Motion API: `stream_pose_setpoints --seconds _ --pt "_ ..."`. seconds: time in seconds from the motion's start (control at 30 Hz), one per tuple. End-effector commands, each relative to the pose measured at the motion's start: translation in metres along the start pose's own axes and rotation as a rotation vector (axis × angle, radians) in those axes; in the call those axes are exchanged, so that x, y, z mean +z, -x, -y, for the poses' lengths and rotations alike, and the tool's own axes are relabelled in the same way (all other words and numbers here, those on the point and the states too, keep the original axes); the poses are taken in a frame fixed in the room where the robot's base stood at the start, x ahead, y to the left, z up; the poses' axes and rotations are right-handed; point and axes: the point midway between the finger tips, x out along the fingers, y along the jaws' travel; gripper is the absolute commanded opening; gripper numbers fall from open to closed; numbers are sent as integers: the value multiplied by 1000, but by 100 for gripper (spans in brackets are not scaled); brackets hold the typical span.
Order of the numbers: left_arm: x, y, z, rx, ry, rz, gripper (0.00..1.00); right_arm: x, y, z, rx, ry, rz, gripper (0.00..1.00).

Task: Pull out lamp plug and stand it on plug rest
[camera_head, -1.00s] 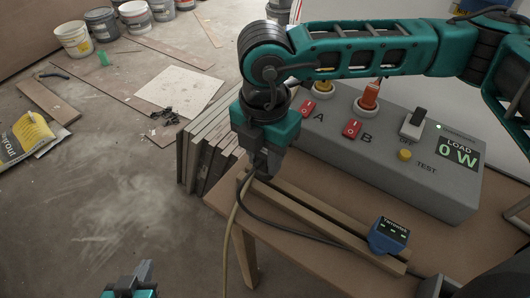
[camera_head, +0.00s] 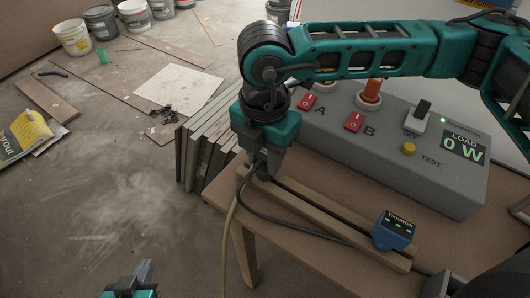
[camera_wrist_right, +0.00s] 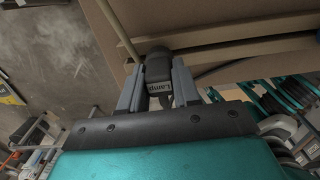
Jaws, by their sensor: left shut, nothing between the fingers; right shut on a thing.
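The lamp plug (camera_wrist_right: 159,72) is a dark plug labelled "Lamp", held between the fingers of my right gripper (camera_wrist_right: 158,90). In the head view my right gripper (camera_head: 262,172) is over the near left end of two parallel wooden rails (camera_head: 310,210), perhaps the plug rest. The plug is mostly hidden there, and I cannot tell whether it touches the rails. A cable runs from it. The grey socket box (camera_head: 400,165) has switches A and B and a display reading "0 W". My left gripper (camera_head: 146,270) is shut and empty at the bottom left, away from the table.
A dark cable (camera_head: 300,229) lies along the rails. Boards (camera_head: 205,150) lean by the brown table (camera_head: 330,165).

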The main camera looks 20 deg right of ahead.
Motion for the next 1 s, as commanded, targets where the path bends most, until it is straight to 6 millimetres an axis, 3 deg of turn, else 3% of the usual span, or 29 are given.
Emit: stream_pose_setpoints --seconds 0.4,0.43,0.73,1.0 --pt "3 -2 0 0 0 0 0 0 -4 0 0 0 0 0" --pt "3 -2 0 0 0 0 0 0 -4 0 0 0 0 33" --pt "3 -2 0 0 0 0 0 0 -4 0 0 0 0 61" --pt "3 -2 0 0 0 0 0 0 -3 0 0 0 0 61"
